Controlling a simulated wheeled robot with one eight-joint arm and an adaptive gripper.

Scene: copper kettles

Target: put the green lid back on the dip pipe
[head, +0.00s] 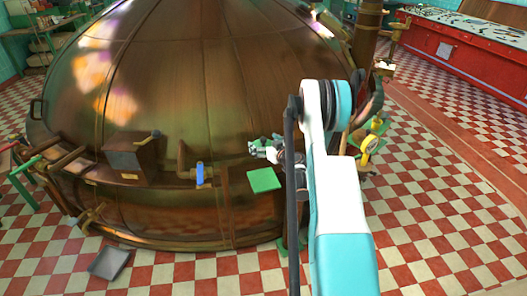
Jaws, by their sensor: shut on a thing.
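My gripper (262,149) is at the right front of the big copper kettle (200,70), its fingers pointing left. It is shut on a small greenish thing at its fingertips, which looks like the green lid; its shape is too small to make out. An upright copper pipe with a bend (183,158), which looks like the dip pipe, stands at the kettle's front, left of my gripper and apart from it. Whether its top is open cannot be told. A blue cylinder (200,174) is just right of its foot.
A flat green square top (264,180) is just below my gripper. A brown box (132,158) sits on the kettle's ledge at left. A grey tray (109,263) lies on the checkered floor. A yellow round thing (372,144) is right of my arm. Floor at right is clear.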

